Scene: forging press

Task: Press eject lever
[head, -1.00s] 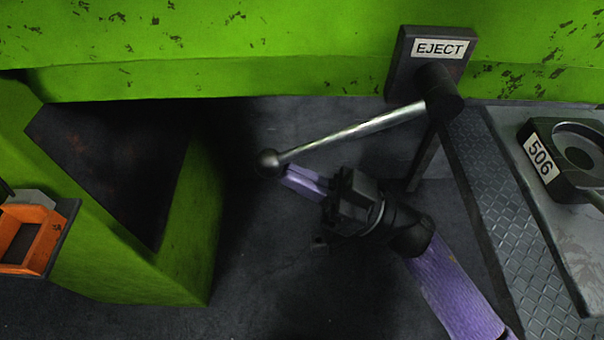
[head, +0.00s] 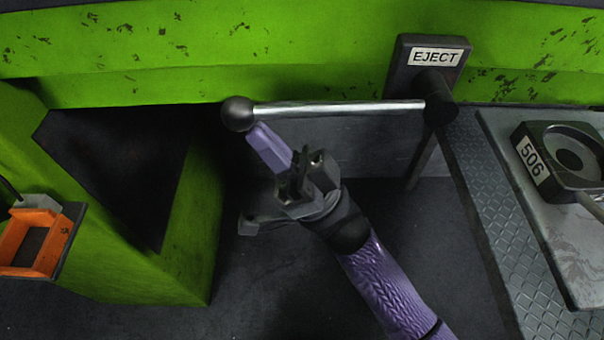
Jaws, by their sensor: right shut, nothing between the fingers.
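The eject lever (head: 340,109) is a shiny metal rod with a black ball knob (head: 237,113) at its left end. It lies nearly level in the picture and joins a dark pivot below the EJECT plate (head: 436,57). My right gripper (head: 257,137) is shut and empty. Its purple fingertips are right at the underside of the knob, beside the rod's left end. They look to be touching or very close; I cannot tell which. My left gripper does not show.
The green press frame (head: 300,60) runs across the back, with a green block (head: 185,225) at left. An orange box (head: 40,243) sits at far left. At right are a tread-plate strip (head: 490,215) and a dark fixture marked 506 (head: 535,158). Dark floor lies below.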

